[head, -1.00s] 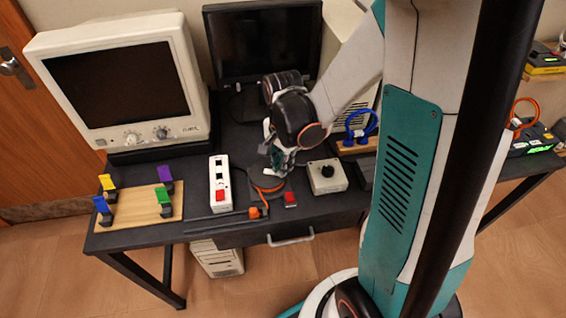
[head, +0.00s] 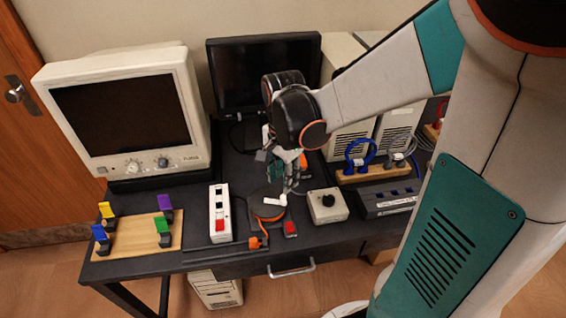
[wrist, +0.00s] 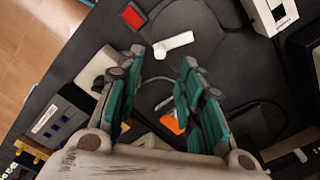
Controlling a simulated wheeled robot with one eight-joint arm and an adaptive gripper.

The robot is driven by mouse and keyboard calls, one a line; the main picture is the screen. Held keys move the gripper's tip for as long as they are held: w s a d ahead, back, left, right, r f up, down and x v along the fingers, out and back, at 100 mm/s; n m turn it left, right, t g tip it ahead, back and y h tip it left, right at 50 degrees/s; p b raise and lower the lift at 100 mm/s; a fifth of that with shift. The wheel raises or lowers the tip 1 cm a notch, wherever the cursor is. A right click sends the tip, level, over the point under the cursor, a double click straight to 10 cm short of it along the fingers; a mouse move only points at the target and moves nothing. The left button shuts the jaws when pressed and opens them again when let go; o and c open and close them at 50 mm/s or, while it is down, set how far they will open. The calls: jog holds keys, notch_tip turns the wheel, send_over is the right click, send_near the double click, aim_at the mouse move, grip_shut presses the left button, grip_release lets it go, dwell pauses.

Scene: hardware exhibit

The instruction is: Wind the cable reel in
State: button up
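The cable reel is a dark round disc (head: 262,207) on the desk, with orange cable along its front edge and a short white crank handle (head: 275,200) on top. In the wrist view the dark disc (wrist: 190,28) and the white handle (wrist: 173,45) lie just beyond my fingertips. An orange plug end (head: 256,242) lies at the desk's front edge. My gripper (head: 291,188) points down just right of the handle. In the wrist view my gripper (wrist: 163,68) has its fingers apart with nothing between the tips. I cannot tell its exact height.
A red button (head: 290,229) and a grey box with a black knob (head: 327,205) are on the right. An orange item (wrist: 172,122) shows between my fingers. Monitors stand behind; the cable board (head: 375,175) is at right.

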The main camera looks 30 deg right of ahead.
jog(key=shift+s+r, duration=0.1)
jog(key=shift+r, duration=2.3)
jog(key=s+a+r+n+t, duration=0.6)
jog(key=s+n+t, duration=0.1)
jog(key=n, duration=0.7)
jog(key=shift+s+r+n, duration=0.25)
jog(key=shift+s+n, duration=0.05)
jog(key=shift+s, duration=0.5)
